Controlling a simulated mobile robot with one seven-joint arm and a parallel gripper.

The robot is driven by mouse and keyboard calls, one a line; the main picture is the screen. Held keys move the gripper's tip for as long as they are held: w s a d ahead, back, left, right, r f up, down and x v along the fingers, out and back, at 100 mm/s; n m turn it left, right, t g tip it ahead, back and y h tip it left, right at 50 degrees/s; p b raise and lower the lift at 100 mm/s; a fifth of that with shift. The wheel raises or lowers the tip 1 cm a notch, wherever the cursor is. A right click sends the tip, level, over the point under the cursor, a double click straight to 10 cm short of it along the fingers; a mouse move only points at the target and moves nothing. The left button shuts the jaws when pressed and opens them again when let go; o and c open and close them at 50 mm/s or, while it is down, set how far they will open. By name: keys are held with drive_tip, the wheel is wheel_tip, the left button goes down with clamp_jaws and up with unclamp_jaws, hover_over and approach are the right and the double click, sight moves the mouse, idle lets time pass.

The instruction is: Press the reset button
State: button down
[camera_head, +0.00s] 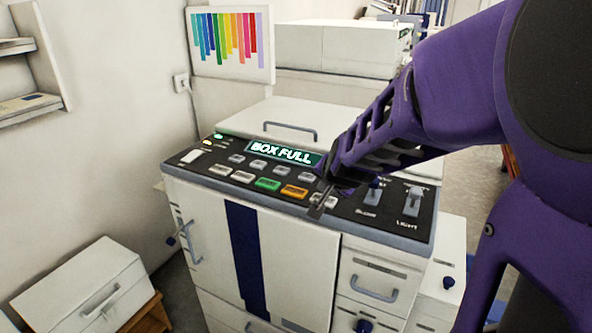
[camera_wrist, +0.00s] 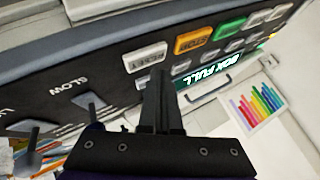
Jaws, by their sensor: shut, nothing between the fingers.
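The reset button is a white key labelled RESET in the wrist view (camera_wrist: 146,57), beside the orange stop button (camera_wrist: 193,39). It also shows in the head view (camera_head: 330,201), right of the orange button (camera_head: 294,192) and partly hidden by my fingers. My gripper (camera_head: 318,207) is shut and empty, pointing down at the control panel. In the wrist view my gripper's closed fingertips (camera_wrist: 156,72) appear just beside the reset button's edge. I cannot tell whether they touch it.
The panel's display (camera_head: 281,152) reads BOX FULL. A green button (camera_head: 267,184) and several grey keys sit to the left. Slow and light levers (camera_head: 412,201) stand up at the right. A raised lid handle (camera_head: 290,128) is behind the panel.

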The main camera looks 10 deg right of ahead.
drive_tip(key=shift+f, duration=0.5)
drive_tip(key=shift+f, duration=0.35)
idle(0.7)
drive_tip(key=shift+r, duration=0.1)
drive_tip(key=shift+r+p, duration=0.7)
drive_tip(key=shift+p, duration=0.05)
drive_tip(key=shift+r, duration=0.1)
wheel_tip(320, 180, up, 5)
drive_tip(key=p, duration=0.5)
idle(0.4)
